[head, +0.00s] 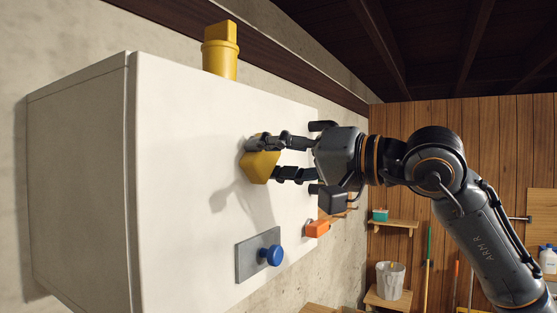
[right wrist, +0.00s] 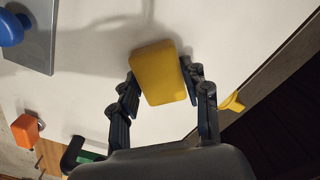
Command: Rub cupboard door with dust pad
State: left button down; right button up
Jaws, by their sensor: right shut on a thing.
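The dust pad (head: 260,168) is a yellow block held at its sides by my right gripper (head: 264,158), which is shut on it. The pad also shows in the right wrist view (right wrist: 158,74) between the two fingers. The cupboard door (head: 185,130) is a broad white face just beyond the pad. A shadow of the gripper falls on the door to the lower left; I cannot tell whether the pad touches the door. A grey plate (head: 245,262) with a blue knob (head: 271,255) is on the door below the pad. My left gripper is not in view.
A yellow container (head: 220,55) stands on top of the cupboard. An orange block (head: 317,228) shows beyond the door's right edge. A shelf with a teal box (head: 380,215), a bucket (head: 390,280) and broom handles are at the back wall. The door's left part is clear.

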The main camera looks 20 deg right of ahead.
aim_at(222, 160)
jog(key=shift+s+a+b, duration=0.25)
jog(key=shift+s+a, duration=0.9)
jog(key=shift+a, duration=0.3)
jog(key=shift+s+a+b, duration=0.25)
jog(key=shift+s+a, duration=0.85)
jog(key=shift+a, duration=0.3)
jog(key=shift+d, duration=0.1)
jog(key=shift+s+d+f, duration=0.1)
jog(key=shift+s+d, duration=0.2)
jog(key=shift+s, duration=0.05)
jog(key=shift+b+v, duration=0.6)
jog(key=shift+v, duration=1.85)
jog(key=v, duration=0.3)
